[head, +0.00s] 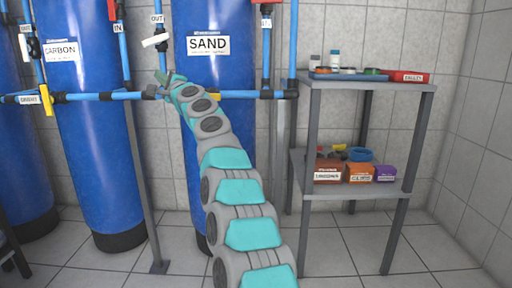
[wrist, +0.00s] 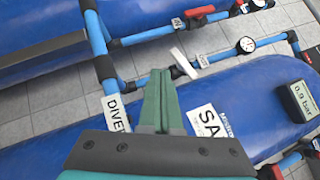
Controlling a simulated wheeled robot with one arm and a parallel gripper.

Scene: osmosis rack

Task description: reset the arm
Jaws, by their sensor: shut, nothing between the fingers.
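My gripper (head: 166,79) is at the end of my outstretched arm, in front of the blue pipes between the carbon tank (head: 88,150) and the sand tank (head: 205,120). In the wrist view my gripper (wrist: 158,80) shows as two green fingers closed together with nothing between them. A white valve handle (head: 155,40) sits on the OUT pipe just above the fingers; it also shows in the wrist view (wrist: 184,63), just beyond the fingertips. I cannot tell whether the fingers touch the pipe or fittings.
A yellow valve handle (head: 46,99) is on the pipe at left. A grey shelf unit (head: 372,84) stands right, with small bottles, a red box (head: 408,76) and labelled bins (head: 360,173). A pressure gauge (wrist: 246,45) and a 0.9 bar display (wrist: 301,100) show in the wrist view. Floor right is clear.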

